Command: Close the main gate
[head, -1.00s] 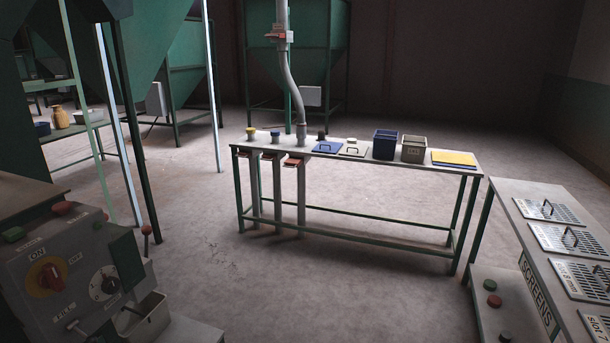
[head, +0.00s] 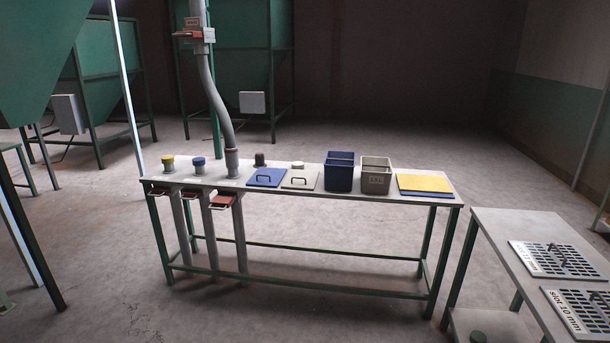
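A red slide plate with a pale handle (head: 188,35) sits on the vertical pipe above the table, under a small label too blurred to read. It looks like a gate; I cannot tell whether it is open or shut. The grey bent pipe (head: 216,100) runs down from it to the table top. Three smaller red slides with handles stick out under the table's left front edge: a left one (head: 158,191), a middle one (head: 190,195) and a right one (head: 222,202). Neither of my grippers is in view.
A screens bench (head: 500,225) stands at right. Floor in front is clear.

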